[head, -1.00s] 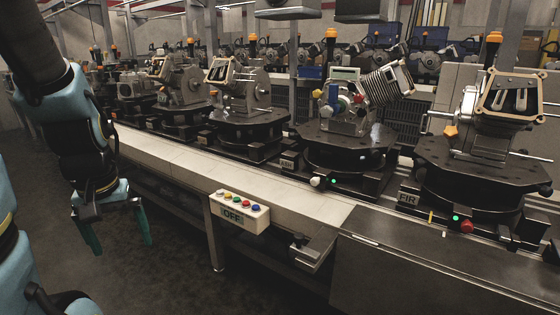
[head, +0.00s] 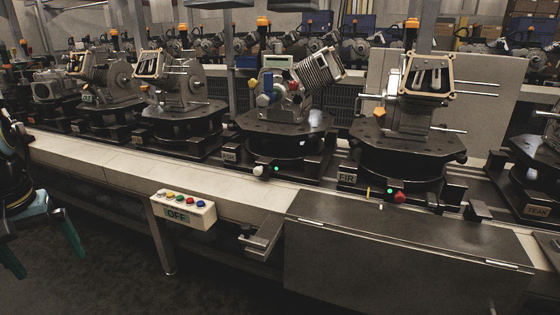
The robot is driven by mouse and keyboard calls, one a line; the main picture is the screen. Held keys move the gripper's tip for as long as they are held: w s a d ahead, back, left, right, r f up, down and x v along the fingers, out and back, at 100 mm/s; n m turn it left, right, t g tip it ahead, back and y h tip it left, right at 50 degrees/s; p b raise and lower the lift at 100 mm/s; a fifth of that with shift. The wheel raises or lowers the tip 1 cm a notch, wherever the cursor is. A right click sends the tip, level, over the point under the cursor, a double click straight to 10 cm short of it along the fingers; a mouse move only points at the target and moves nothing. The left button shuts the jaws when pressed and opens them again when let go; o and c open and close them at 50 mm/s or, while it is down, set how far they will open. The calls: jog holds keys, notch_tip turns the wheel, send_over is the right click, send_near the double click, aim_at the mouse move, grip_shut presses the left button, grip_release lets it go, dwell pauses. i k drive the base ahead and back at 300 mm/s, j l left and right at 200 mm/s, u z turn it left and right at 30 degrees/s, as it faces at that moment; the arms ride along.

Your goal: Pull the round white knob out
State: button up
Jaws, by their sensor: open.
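The round white knob (head: 258,170) is on the front edge of the fixture labelled ASH (head: 228,156), left of a small green light (head: 276,169). It is small in the head view, and I cannot tell how far it stands out. My gripper (head: 48,268) is at the lower left, with its two teal fingers apart, pointing down and empty. It hangs in front of the conveyor, far to the left of the knob and not touching anything.
A button box marked OFF (head: 183,211) hangs on the conveyor's front. A red knob (head: 399,196) is on the FIR fixture (head: 347,177). A dark metal cover (head: 400,255) stands out at the front right. A pale ledge (head: 95,162) runs along the conveyor. Floor shows at lower left.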

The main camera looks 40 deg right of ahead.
aim_at(257, 170)
jog(key=z, duration=1.05)
jog(key=i+l+u, duration=0.15)
jog(key=u, duration=0.2)
jog(key=i+l+u, duration=0.1)
jog(key=l+u, duration=0.25)
jog(key=i+l+u, duration=0.1)
jog(key=u, duration=0.2)
